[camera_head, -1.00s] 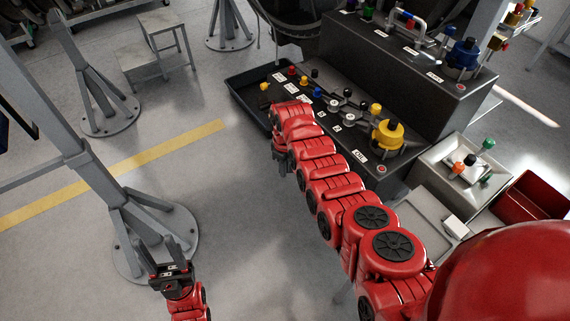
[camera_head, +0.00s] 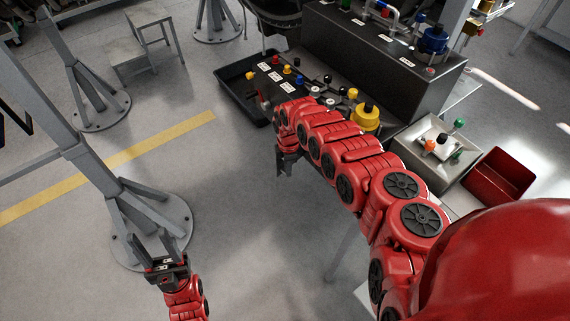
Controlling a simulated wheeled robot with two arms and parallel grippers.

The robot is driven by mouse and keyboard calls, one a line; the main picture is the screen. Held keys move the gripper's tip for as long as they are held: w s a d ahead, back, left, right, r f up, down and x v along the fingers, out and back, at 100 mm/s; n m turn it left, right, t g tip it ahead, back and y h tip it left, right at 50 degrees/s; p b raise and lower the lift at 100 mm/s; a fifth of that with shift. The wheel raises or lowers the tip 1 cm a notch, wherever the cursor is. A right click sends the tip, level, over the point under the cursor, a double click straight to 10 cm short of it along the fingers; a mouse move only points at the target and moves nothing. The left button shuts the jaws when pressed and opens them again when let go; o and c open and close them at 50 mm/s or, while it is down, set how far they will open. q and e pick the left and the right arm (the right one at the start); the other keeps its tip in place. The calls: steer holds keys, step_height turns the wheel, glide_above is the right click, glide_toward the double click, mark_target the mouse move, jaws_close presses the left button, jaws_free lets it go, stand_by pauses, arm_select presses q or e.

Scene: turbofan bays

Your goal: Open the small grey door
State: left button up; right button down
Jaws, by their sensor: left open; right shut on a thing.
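No small grey door can be made out in the head view. My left gripper (camera_head: 160,245) is open and empty at the lower left, in front of the round foot of a grey stand. My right gripper (camera_head: 286,168) hangs at the bent end of my red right arm, over the grey floor just in front of the black bench. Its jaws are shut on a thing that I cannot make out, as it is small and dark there.
A black stepped bench (camera_head: 400,85) carries knobs, a yellow cap (camera_head: 366,118) and a blue cap (camera_head: 433,41). A black tray (camera_head: 232,86) adjoins it. A red bin (camera_head: 497,174) stands right. Grey stands (camera_head: 150,222) are at left. Floor between is clear.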

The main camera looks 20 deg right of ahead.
steer(key=shift+s+d+n, duration=0.15)
steer(key=shift+d+n, duration=0.05)
steer(key=shift+n, duration=0.1)
steer(key=c, duration=0.9)
jaws_free()
steer(key=shift+r, duration=0.55)
step_height(320, 180, up, 11)
steer(key=shift+d+f+b, duration=0.1)
steer(key=shift+f+b, duration=0.05)
steer(key=shift+b, duration=1)
step_height(320, 180, up, 6)
steer(key=shift+f+p, duration=0.2)
steer(key=shift+p, duration=0.1)
